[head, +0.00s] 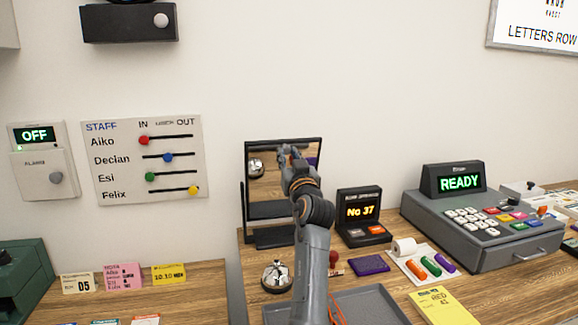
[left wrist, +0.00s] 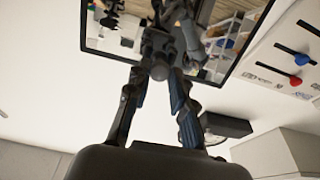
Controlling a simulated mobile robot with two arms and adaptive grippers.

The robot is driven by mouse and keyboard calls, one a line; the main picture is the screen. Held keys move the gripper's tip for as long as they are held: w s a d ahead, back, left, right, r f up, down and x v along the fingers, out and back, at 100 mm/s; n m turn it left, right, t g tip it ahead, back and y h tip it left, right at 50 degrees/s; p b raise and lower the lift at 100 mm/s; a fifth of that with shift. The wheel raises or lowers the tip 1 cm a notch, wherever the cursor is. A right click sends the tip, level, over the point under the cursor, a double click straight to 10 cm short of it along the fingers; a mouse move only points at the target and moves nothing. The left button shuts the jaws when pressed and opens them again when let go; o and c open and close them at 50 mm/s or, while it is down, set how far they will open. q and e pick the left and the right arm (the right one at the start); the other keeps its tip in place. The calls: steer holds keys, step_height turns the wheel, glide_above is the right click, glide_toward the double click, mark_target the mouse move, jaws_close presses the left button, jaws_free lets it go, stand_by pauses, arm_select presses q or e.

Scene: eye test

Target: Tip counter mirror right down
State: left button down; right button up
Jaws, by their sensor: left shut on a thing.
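The counter mirror (head: 265,186) stands on the wooden counter in a thin black frame, on a dark base (head: 273,237). It is roughly upright; its exact tilt is hard to judge. My left gripper (head: 287,154) is at the upper middle of the mirror, and my arm covers part of the glass. In the left wrist view, the left gripper (left wrist: 157,66) is shut at an edge of the mirror (left wrist: 115,46), which reflects my gripper and arm. The fingertips hide the exact contact. My right gripper is not in view.
A "No 37" display (head: 360,214) stands close right of the mirror. A bell (head: 276,276), purple pad (head: 369,265) and grey tray (head: 370,305) lie in front. A register (head: 483,224) is farther right. A staff board (head: 145,158) hangs on the wall at left.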

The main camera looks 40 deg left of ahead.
arm_select(q)
steer(key=shift+d+f, duration=0.15)
steer(key=shift+f, duration=0.15)
steer(key=c, duration=1.4)
jaws_free()
steer(key=shift+o, duration=1.3)
steer(key=shift+w+a+f, duration=0.1)
steer(key=shift+a, duration=0.1)
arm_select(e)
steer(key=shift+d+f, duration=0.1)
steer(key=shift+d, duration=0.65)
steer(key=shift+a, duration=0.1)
arm_select(q)
steer(key=shift+s+d, duration=0.2)
steer(key=shift+d, duration=0.05)
steer(key=v, duration=0.7)
